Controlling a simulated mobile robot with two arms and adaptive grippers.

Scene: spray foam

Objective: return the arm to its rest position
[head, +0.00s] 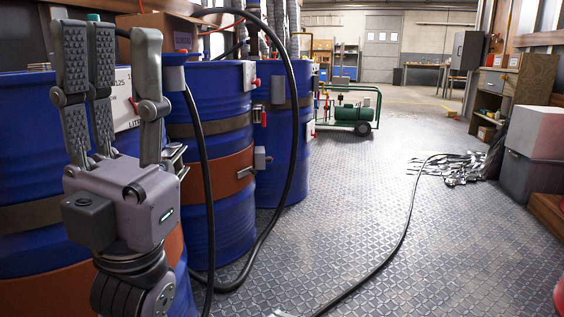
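My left gripper (108,75) stands upright at the left of the head view, in front of the blue drums. Its fingers point up and are spread apart, with nothing visible between them. Its grey palm and dark wrist sit below the fingers at the lower left. The gripper covers part of the nearest blue drum (25,130); whether it touches the drum cannot be told. My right gripper is not in the view.
More blue drums (207,100) stand behind, with a black hose (300,110) looping past them. Another black hose (408,215) crosses the patterned metal floor. A green compressor (350,113) stands farther back. Boxes (532,165) line the right side. The middle floor is mostly clear.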

